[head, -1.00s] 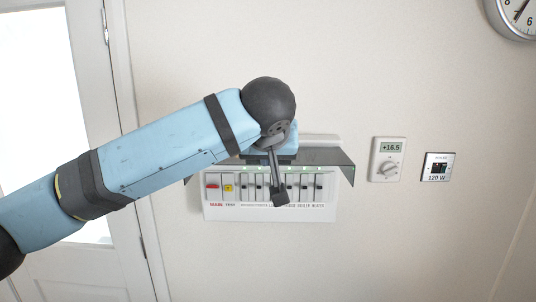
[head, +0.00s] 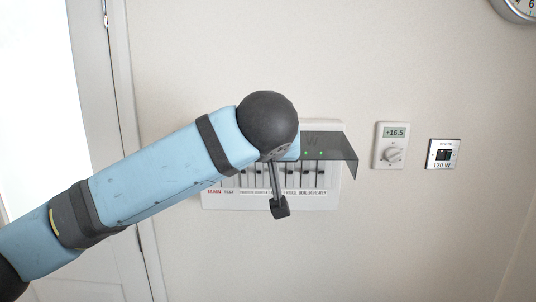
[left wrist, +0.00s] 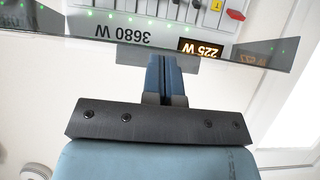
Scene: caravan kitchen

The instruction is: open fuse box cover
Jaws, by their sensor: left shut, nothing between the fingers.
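The white fuse box (head: 326,203) is on the wall in the middle of the head view, partly hidden behind my left arm. Its dark see-through cover (head: 335,148) stands out from the box at a tilt, with the switches exposed below it. In the head view my wrist hides the fingers. My right gripper is not in view.
A thermostat (head: 391,146) reading +16.5 and a small 120 W panel (head: 443,154) are on the wall to the right. A clock (head: 516,8) is at the top right corner. A white door (head: 88,225) is at the left. The wall below the box is clear.

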